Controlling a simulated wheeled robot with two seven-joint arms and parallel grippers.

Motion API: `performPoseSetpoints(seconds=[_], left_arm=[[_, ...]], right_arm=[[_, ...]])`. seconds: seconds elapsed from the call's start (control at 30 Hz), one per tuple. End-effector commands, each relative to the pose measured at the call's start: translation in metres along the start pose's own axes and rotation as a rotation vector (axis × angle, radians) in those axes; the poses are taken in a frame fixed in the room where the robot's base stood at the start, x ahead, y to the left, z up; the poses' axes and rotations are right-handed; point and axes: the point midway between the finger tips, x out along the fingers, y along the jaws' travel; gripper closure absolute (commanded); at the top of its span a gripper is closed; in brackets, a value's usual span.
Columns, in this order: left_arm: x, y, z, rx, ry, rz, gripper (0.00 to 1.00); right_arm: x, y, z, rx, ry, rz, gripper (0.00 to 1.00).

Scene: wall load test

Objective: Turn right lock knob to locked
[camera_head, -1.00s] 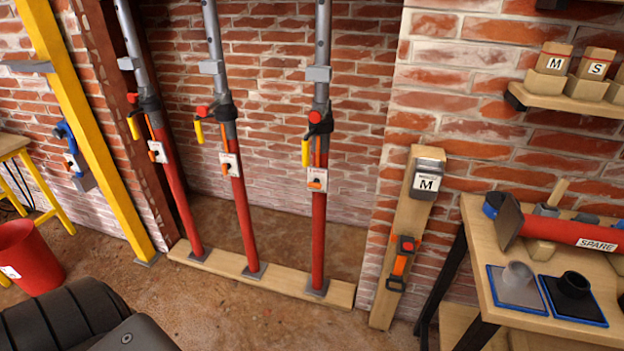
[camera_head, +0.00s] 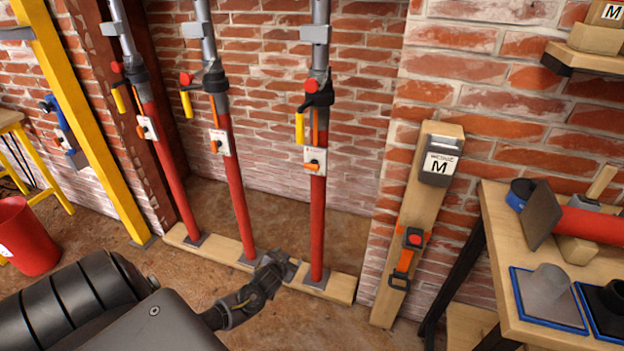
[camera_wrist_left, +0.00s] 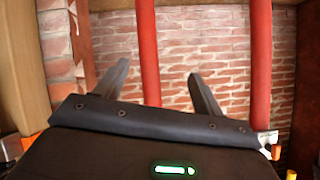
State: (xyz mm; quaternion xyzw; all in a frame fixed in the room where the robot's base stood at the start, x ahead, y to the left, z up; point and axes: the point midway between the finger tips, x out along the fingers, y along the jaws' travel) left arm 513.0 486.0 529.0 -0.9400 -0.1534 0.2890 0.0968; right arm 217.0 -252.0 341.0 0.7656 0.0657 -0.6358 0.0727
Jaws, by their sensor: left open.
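Three red-and-grey props stand in the wall opening in the head view. The right prop (camera_head: 318,225) carries a white plate with a lock knob (camera_head: 314,165); the knob's orange handle points sideways to the left. The middle (camera_head: 219,142) and left (camera_head: 146,128) props carry similar plates with knobs. My left gripper (camera_head: 287,262) is low in front of the right prop's foot, below and left of the right knob, and apart from it. In the left wrist view its two fingers (camera_wrist_left: 158,86) are spread and empty, with red posts behind them. My right gripper is out of view.
A wooden board (camera_head: 412,205) with an M-marked box and an orange-handled part leans right of the opening. A workbench (camera_head: 507,300) stands further right. A wooden sill (camera_head: 335,287) runs under the props. A red bucket (camera_head: 27,240) is at left.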

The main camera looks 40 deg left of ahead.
Motion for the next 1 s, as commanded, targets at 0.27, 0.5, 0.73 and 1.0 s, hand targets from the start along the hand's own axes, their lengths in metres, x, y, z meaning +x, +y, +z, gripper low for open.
performPoseSetpoints(seconds=[0.27, 0.5, 0.73, 1.0], left_arm=[[-0.044, -0.048, -0.217, -0.232, 0.452, -0.028, 0.31], [-0.072, -0.056, -0.261, -0.294, 0.547, -0.012, 0.31], [-0.062, -0.057, -0.268, -0.293, 0.548, -0.012, 0.31], [-0.019, -0.062, -0.293, -0.293, 0.548, -0.014, 0.31]], right_arm=[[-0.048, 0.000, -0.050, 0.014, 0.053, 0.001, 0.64], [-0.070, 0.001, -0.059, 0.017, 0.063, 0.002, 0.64], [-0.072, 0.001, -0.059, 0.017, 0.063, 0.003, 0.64], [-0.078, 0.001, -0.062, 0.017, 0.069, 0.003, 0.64]])
